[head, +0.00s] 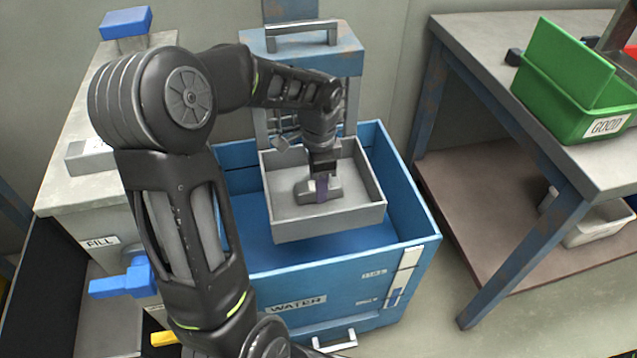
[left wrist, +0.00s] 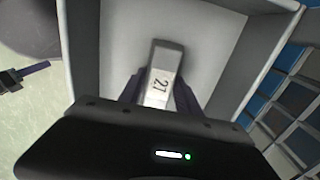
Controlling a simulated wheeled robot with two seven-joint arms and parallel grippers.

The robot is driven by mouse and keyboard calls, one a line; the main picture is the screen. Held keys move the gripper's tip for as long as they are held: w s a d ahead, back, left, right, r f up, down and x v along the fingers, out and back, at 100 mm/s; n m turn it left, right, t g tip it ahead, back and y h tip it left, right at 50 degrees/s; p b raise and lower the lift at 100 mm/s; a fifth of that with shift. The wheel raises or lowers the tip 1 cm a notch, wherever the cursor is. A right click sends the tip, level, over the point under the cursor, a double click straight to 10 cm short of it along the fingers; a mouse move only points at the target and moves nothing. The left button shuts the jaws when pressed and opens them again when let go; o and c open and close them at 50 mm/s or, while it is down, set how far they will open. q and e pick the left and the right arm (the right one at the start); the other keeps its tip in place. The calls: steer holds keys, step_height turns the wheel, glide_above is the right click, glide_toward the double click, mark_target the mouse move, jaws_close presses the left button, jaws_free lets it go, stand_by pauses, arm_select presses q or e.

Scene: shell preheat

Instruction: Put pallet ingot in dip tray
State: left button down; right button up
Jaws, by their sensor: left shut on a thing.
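The ingot (left wrist: 164,62) is a grey bar marked 21, seen in the left wrist view. My left gripper (left wrist: 160,95) is shut on it, with a finger on either side. In the head view the ingot (head: 304,190) is inside the dip tray (head: 330,227), a grey open box over the blue water tank. My left gripper (head: 322,185) reaches down into the tray from above. Whether the ingot touches the tray floor I cannot tell. My right gripper does not show in either view.
The blue tank (head: 405,255) labelled WATER surrounds the tray. A grey bench (head: 70,190) with another grey block (head: 90,155) stands at left. A table with a green bin (head: 560,95) labelled GOOD stands at right. A white bin (head: 598,222) is on its lower shelf.

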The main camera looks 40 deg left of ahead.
arm_select(q)
steer(key=shift+f, duration=0.1)
steer(key=c, duration=0.8)
jaws_free()
steer(key=shift+c, duration=0.2)
step_height(320, 180, up, 12)
steer(key=p, duration=0.3)
steer(key=shift+r, duration=0.2)
